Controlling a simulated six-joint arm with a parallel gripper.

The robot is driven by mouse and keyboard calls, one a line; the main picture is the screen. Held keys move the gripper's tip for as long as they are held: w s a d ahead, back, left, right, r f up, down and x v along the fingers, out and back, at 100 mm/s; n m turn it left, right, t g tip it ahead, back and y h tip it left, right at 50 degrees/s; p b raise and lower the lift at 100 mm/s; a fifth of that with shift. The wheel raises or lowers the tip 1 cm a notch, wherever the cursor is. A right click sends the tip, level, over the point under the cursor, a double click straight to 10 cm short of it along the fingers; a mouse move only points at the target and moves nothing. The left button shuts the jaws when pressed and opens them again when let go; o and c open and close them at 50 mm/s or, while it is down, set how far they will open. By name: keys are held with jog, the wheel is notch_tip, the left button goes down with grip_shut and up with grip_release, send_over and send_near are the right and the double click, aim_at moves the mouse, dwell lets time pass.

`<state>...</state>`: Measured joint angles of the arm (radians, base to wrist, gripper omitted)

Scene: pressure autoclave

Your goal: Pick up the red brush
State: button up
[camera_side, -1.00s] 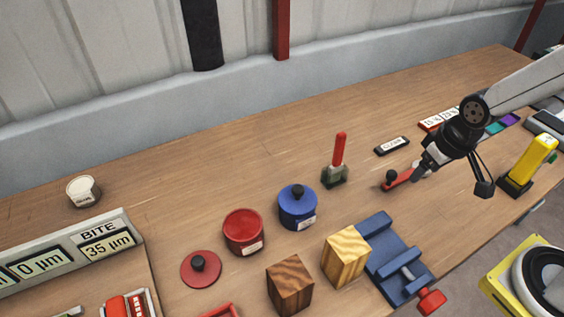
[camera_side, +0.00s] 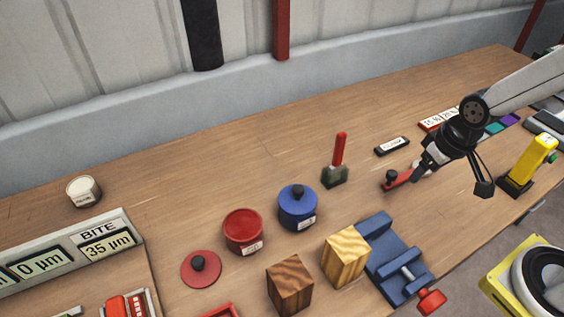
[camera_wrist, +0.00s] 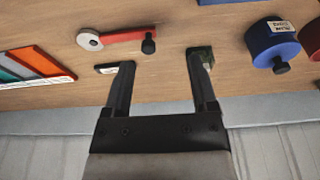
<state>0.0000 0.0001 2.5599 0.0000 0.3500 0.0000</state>
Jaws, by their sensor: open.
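The red brush (camera_side: 339,155) stands upright near the middle of the table in the side view, its red handle up and its dark green-grey end on the wood. In the wrist view, a dark green block that looks like its lower end (camera_wrist: 205,53) shows behind the right finger; the red handle cannot be made out there. My gripper (camera_side: 418,174) is to the right of the brush in the side view, apart from it, above a red crank-like piece with a black knob (camera_side: 397,180). In the wrist view my gripper (camera_wrist: 162,60) is open, with nothing between its fingers.
A blue lidded pot (camera_side: 297,209) and a red pot (camera_side: 243,232) stand left of the brush. A blue vise (camera_side: 394,262), a light wooden block (camera_side: 345,257) and a dark one (camera_side: 290,287) are nearer the front. A small black-and-white label piece (camera_side: 392,146) lies behind. Table behind the brush is clear.

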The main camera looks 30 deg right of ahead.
jog(key=shift+c, duration=0.4)
jog(key=shift+w, duration=0.1)
notch_tip(320, 180, up, 3)
jog(key=n+g, duration=0.3)
jog(key=n, duration=1.5)
send_over(339, 146)
jog(key=d, duration=0.1)
jog(key=shift+w+d, duration=0.15)
jog(key=shift+w, duration=0.25)
jog(key=shift+f, duration=3.95)
grip_shut()
